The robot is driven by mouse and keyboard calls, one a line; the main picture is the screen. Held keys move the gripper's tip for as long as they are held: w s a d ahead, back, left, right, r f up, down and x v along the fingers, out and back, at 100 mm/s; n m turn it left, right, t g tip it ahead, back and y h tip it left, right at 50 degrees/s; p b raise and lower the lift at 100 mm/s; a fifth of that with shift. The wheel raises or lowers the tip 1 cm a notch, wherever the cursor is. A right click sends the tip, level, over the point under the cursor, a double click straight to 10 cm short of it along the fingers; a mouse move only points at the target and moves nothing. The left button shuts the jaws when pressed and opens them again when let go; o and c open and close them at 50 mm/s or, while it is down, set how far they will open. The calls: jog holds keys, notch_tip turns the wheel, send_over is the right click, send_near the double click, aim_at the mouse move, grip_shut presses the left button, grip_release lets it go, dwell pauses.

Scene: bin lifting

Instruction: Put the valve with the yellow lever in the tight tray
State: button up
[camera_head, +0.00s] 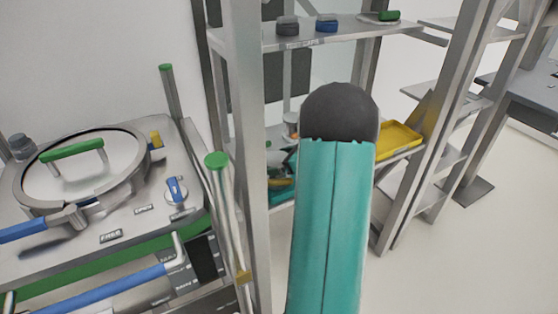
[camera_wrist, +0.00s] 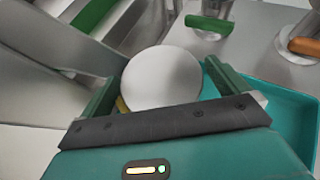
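My gripper (camera_wrist: 162,88) has its two green fingers on either side of a pale round valve end (camera_wrist: 163,77), which fills the gap between them. A small yellow part (camera_wrist: 122,105), seemingly the lever, shows by the left finger; the rest of the valve is hidden. In the head view a yellow piece (camera_head: 281,182) shows low on the shelf behind my arm, among teal surfaces. A teal tray (camera_wrist: 293,112) lies below and right of the gripper in the wrist view. Whether the valve touches the tray cannot be told.
A valve with an orange lever (camera_wrist: 304,47) and one with a green lever (camera_wrist: 209,24) stand beyond the gripper. A yellow tray (camera_head: 400,139) is on the shelf right of my arm. Metal shelf posts (camera_head: 245,150) stand close on the left.

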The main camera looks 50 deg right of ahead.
jog(key=shift+s+r, duration=0.15)
jog(key=shift+r, duration=0.1)
jog(key=v, duration=1.1)
jog(key=shift+s+r, duration=0.15)
jog(key=shift+s, duration=0.1)
